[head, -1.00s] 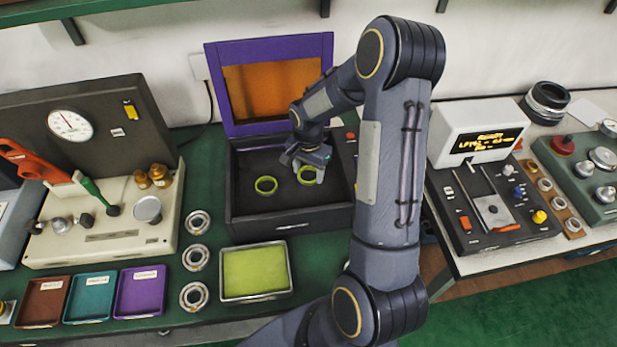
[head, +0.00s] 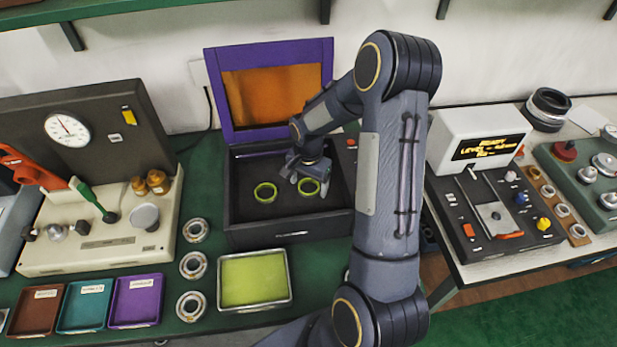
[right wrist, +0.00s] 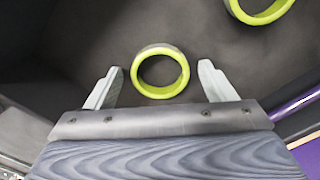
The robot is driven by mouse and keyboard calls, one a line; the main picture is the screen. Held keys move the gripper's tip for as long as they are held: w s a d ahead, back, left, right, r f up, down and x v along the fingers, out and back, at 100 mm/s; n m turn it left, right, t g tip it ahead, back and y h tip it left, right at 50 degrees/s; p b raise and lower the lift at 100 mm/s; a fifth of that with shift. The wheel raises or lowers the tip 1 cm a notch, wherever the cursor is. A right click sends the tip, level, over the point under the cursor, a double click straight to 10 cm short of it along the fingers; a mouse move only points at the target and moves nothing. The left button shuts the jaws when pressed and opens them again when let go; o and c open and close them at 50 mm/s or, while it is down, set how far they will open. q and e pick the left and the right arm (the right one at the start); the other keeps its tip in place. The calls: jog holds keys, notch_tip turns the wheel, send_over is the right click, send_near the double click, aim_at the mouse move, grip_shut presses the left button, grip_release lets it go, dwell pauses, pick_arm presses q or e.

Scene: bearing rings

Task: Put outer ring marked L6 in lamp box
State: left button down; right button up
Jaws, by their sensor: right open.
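The lamp box (head: 290,231) is a dark open box with a raised purple lid (head: 213,95) and an orange panel. Two yellow-green rings lie inside: a left one (head: 265,201) and a right one (head: 309,195). No L6 marking is legible on either. My right gripper (head: 308,178) is inside the box over the right ring. In the right wrist view, the gripper (right wrist: 160,85) is open, its fingers on either side of the near ring (right wrist: 160,93) with a gap on both sides. The other ring (right wrist: 264,18) shows at upper right. My left gripper is not in view.
A yellow-green-filled tray (head: 253,307) stands before the box. Several steel bearings (head: 193,264) line up at its left, beside small coloured trays (head: 137,302). A gauge machine (head: 95,245) stands left; a display device (head: 492,232) stands on the right-hand table.

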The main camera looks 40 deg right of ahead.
aim_at(308, 187)
notch_tip(308, 187, up, 12)
jog(key=b, duration=0.1)
jog(key=s+a+r+n+t+y, duration=0.25)
jog(key=s+a+r+n, duration=0.35)
jog(key=s+a+r, duration=0.4)
jog(key=s+a+f+n+t+y, duration=0.1)
jog(key=s+a+f+n+t, duration=0.1)
jog(key=s+a+n, duration=0.4)
jog(key=s+t, duration=0.1)
jog(key=s, duration=0.3)
jog(key=shift+f, duration=0.15)
